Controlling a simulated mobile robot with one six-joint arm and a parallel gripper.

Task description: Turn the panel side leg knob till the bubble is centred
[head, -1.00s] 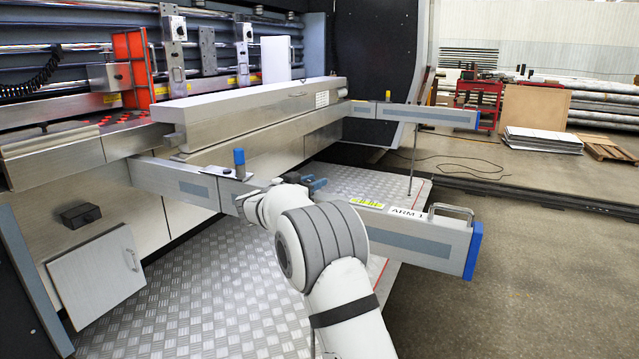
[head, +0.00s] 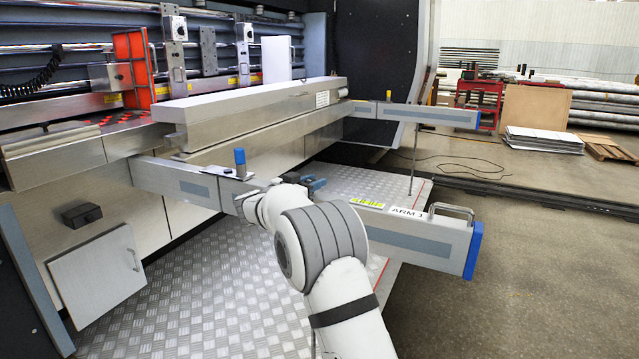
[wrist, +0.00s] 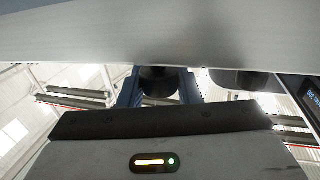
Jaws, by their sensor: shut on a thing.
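In the wrist view my gripper (wrist: 159,88) points up at the underside of a pale metal beam (wrist: 150,35). Its two blue fingers are shut on a dark round knob (wrist: 158,78) under the beam. A second dark knob (wrist: 238,78) sits to its right, apart from the fingers.
A blue-capped post (head: 240,160) stands on the beam left of my arm. A metal handle (head: 452,210) rises near the beam's blue end cap (head: 473,250). A second beam (head: 425,115) sticks out farther back. Checkered plate floor (head: 200,300) lies below.

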